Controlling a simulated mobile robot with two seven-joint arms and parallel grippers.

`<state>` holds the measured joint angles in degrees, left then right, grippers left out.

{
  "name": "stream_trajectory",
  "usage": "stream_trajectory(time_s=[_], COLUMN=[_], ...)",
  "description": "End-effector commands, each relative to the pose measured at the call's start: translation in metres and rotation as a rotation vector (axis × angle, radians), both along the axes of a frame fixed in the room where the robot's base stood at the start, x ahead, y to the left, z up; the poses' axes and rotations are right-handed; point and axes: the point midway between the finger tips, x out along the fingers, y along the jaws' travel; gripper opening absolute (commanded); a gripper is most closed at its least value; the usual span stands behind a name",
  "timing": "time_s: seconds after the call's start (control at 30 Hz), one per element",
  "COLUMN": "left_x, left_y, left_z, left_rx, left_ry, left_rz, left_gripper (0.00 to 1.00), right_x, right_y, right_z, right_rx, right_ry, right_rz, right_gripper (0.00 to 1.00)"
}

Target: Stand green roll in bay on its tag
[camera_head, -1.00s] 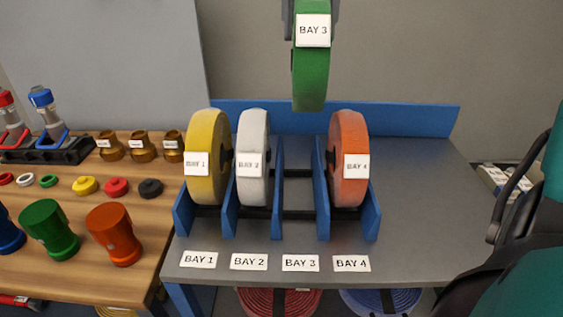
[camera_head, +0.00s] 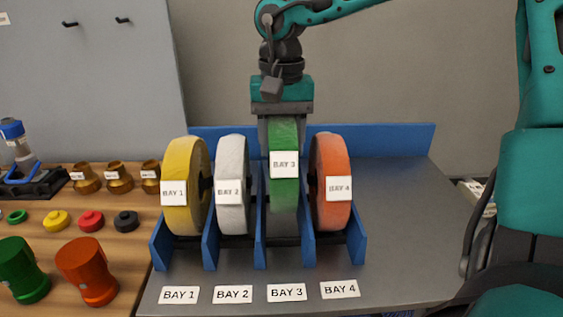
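The green roll (camera_head: 283,190) carries a BAY 3 tag and stands upright between the blue dividers of the third bay. Its lower edge looks a little higher than those of the neighbouring rolls; I cannot tell whether it touches the rack. My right gripper (camera_head: 284,130) comes from above, its fingers closed on either side of the roll's top. The blue rack (camera_head: 260,250) stands on the grey table. The BAY 3 label (camera_head: 287,292) lies on the table in front of that bay. My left gripper is not in view.
The yellow roll (camera_head: 184,215), white roll (camera_head: 232,215) and orange roll (camera_head: 330,215) fill bays 1, 2 and 4, the orange one close beside the green roll. A wooden bench (camera_head: 130,250) with fittings is at left. The grey table (camera_head: 400,220) is clear at right.

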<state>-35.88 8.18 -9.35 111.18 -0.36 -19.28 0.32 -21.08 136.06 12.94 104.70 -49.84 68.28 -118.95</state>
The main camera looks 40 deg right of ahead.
Motion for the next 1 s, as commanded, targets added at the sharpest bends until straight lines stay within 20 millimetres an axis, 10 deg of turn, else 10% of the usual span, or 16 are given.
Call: stream_trajectory(time_s=[0.8, 0.83, 1.0], left_x=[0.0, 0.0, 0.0], left_y=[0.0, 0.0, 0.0], left_z=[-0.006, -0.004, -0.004], left_rx=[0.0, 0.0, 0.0], left_ry=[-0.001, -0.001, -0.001], left_rz=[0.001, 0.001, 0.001], left_gripper=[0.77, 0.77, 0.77], right_x=[0.001, 0.0, 0.0], right_y=[0.001, 0.0, 0.0], right_z=[-0.045, -0.046, -0.045], right_rx=[0.0, 0.0, 0.0], right_ry=[-0.005, 0.0, 0.0], right_rz=[0.002, 0.001, 0.001], right_gripper=[0.0, 0.54, 0.7])
